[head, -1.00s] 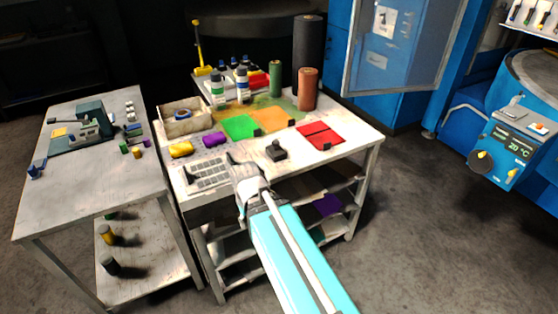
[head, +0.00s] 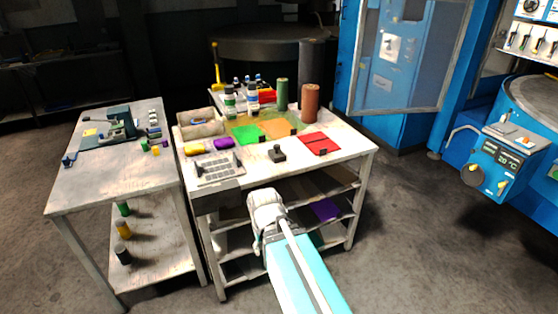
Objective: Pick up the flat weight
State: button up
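A small dark block with a raised knob (head: 277,153) sits on the white worktable (head: 340,155), right of a grey slotted plate. It may be the flat weight; I cannot be sure. Smaller black blocks lie by the green sheet (head: 246,134) and on the red sheets (head: 320,143). My gripper (head: 264,203) appears in front of the table's front edge, below the dark block in the picture. Nothing shows in it, but its fingertips are turned away, so I cannot tell whether it is open or shut.
The slotted plate (head: 218,170) lies near the table's front left. Bottles (head: 252,100) and a brown roll (head: 310,102) stand at the back. Shelves with a purple sheet (head: 324,210) are under the tabletop. A second table (head: 105,175) stands left. Floor at right is clear.

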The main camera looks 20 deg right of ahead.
aim_at(277, 155)
jog(key=z, duration=1.75)
jog(key=i, duration=1.2)
jog(key=u, duration=0.8)
